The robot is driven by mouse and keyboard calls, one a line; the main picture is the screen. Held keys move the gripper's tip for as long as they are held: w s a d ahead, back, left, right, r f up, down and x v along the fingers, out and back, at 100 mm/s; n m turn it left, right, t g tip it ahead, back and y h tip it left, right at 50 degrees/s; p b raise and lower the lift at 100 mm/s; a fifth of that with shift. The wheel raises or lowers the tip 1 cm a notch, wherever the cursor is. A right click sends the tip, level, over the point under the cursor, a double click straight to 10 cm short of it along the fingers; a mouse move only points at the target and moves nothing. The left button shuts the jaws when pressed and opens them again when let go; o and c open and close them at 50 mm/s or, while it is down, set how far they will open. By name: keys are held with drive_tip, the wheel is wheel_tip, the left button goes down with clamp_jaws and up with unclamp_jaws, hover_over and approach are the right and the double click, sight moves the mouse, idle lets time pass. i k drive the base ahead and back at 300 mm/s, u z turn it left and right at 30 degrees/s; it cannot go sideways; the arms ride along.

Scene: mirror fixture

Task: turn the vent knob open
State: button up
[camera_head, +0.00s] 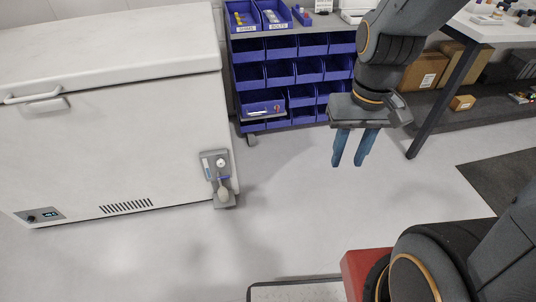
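A small grey panel (206,186) is fixed near the right front edge of a white chest freezer (120,150). It carries a round white dial (221,162) and a pale bulb-shaped part (223,194) below it. A dark round knob (31,218) sits beside a small display at the freezer's lower left. I cannot tell which part is the vent knob, nor how it is turned. My gripper (347,164) hangs pointing down, to the right of the panel and well apart from it. Its two blue fingers are spread with nothing between them.
A cart with blue bins (283,47) stands behind, right of the freezer. A workbench (485,28) with cardboard boxes (425,72) on its lower shelf is at the right. A dark mat (505,177) lies on the floor. The floor (285,195) between gripper and panel is clear.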

sight(220, 162)
drive_tip(key=z, duration=0.7)
drive_tip(key=k, duration=1.3)
drive_tip(key=u, duration=1.55)
drive_tip(key=i, duration=0.5)
